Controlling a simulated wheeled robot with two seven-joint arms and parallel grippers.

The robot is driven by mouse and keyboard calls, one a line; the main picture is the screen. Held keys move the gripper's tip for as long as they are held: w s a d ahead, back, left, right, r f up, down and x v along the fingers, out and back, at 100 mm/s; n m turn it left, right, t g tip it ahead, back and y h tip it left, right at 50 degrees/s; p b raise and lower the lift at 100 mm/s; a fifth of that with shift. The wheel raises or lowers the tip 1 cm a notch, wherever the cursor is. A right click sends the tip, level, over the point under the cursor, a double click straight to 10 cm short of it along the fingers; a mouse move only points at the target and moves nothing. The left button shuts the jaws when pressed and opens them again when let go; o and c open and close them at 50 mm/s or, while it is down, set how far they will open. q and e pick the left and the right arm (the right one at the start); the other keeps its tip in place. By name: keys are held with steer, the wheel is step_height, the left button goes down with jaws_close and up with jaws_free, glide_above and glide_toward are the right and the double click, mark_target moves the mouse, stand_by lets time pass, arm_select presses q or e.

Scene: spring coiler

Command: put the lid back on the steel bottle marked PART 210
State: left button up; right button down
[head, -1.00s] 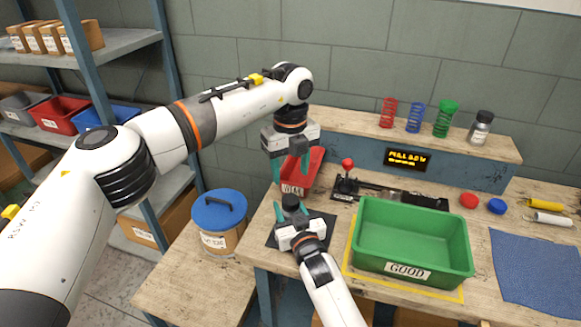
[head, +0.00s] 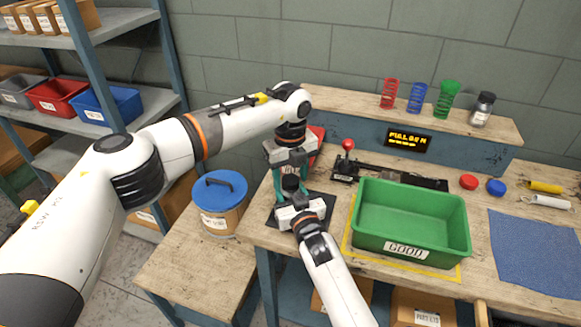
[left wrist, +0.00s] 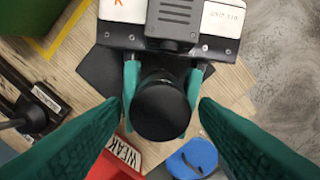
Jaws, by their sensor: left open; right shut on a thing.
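A black, round-topped piece (head: 290,183) stands over a dark mat (head: 322,208) at the left end of the bench. In the left wrist view its black top (left wrist: 162,108) fills the middle. My right gripper (head: 296,203) is shut on it from the near side, teal fingers on either side. My left gripper (head: 287,176) is open above it, its fingers apart on both sides in the left wrist view. Whatever is below the black top is hidden, and no PART 210 mark is readable. A steel bottle with a dark top (head: 482,109) stands on the back ledge.
A green GOOD bin (head: 412,246) stands right of my right arm. A red WEAK bin (left wrist: 118,160) is close behind the held piece. A lever device with a red knob (head: 348,145) lies behind the green bin. A blue-lidded tub (head: 220,225) stands on the left on a lower table.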

arm_select(q)
steer(key=c, duration=1)
steer(key=m, duration=2.1)
steer(key=shift+f+m, duration=0.1)
steer(key=shift+m, duration=0.3)
steer(key=m, duration=0.3)
steer(key=o, duration=1.1)
